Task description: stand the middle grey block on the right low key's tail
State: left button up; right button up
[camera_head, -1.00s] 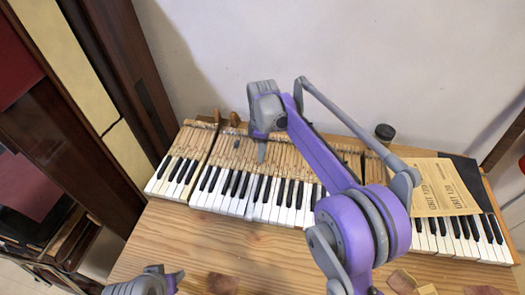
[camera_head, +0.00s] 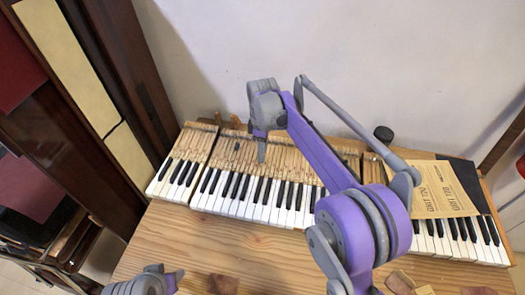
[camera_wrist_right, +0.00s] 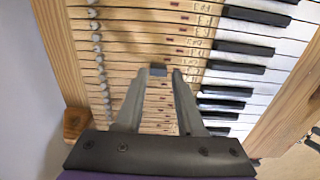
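My right gripper (camera_head: 262,158) points down over the wooden key tails, left of centre in the head view. In the right wrist view its two fingers (camera_wrist_right: 160,72) stand apart, with a small dark grey block (camera_wrist_right: 158,69) between their tips. I cannot tell whether both fingers touch it. Another small dark block (camera_head: 237,145) is on the tails, left of the right gripper. Any other grey block is hidden by my right arm or too small to make out. My left gripper (camera_head: 176,280) is partly in view at the bottom left, away from the keys; its fingers are unclear.
White and black keys (camera_head: 250,200) lie in front of the tails. Yellowed sheets (camera_head: 440,187) cover keys at the right. A dark round object (camera_head: 384,133) stands behind the keyboard. Wooden pieces (camera_head: 400,281) lie near the front edge.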

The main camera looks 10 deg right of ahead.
pick_arm(q)
jog(key=shift+r, duration=0.25)
pick_arm(e)
jog(key=shift+r, duration=0.3)
jog(key=o, duration=0.6)
jog(key=shift+c, duration=0.2)
